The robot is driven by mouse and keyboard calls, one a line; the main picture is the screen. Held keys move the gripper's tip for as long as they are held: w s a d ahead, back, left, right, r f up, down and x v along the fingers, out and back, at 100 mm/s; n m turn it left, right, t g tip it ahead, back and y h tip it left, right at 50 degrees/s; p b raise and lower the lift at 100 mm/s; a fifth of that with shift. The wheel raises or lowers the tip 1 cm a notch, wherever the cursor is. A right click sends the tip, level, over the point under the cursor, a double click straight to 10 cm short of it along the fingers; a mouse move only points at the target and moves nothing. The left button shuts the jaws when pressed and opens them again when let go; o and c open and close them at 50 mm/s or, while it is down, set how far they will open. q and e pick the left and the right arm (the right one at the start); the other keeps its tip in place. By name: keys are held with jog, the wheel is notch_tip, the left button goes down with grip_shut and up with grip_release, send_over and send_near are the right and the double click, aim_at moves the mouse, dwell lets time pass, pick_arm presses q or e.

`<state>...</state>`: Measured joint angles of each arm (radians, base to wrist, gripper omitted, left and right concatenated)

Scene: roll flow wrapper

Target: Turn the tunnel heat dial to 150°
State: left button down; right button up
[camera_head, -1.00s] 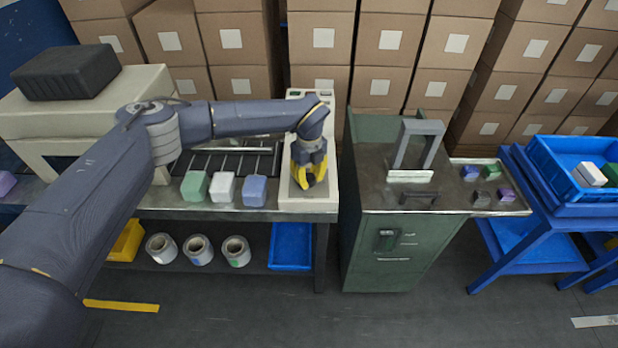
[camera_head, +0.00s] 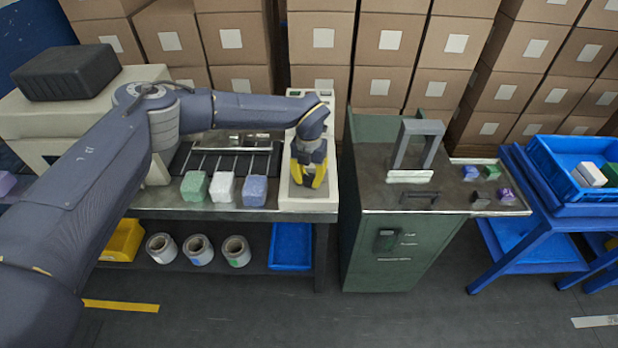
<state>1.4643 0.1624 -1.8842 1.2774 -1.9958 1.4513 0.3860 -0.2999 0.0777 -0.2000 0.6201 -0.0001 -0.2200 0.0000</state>
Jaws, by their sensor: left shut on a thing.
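My left gripper (camera_head: 311,182) has yellow fingers and points down at the cream control panel (camera_head: 310,204) at the right end of the bench. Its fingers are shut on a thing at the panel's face. That thing sits where a dial would be, but the fingers hide it, so I cannot read any mark or angle. The upper part of the panel shows behind my wrist. My right gripper is not in view.
Green, white and blue blocks (camera_head: 223,187) stand left of the panel. A green cabinet (camera_head: 385,255) with a grey arch (camera_head: 419,145) stands close on the right. A cream machine (camera_head: 40,115) is at the left. Stacked cartons (camera_head: 323,80) line the back.

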aim_at(309, 177)
pick_arm(q)
jog(key=m, duration=0.5)
jog(key=shift+m, duration=0.3)
jog(key=m, duration=0.5)
jog(key=shift+m, duration=0.4)
jog(key=c, duration=0.9)
grip_release()
notch_tip(309, 177, up, 12)
dwell(0.4)
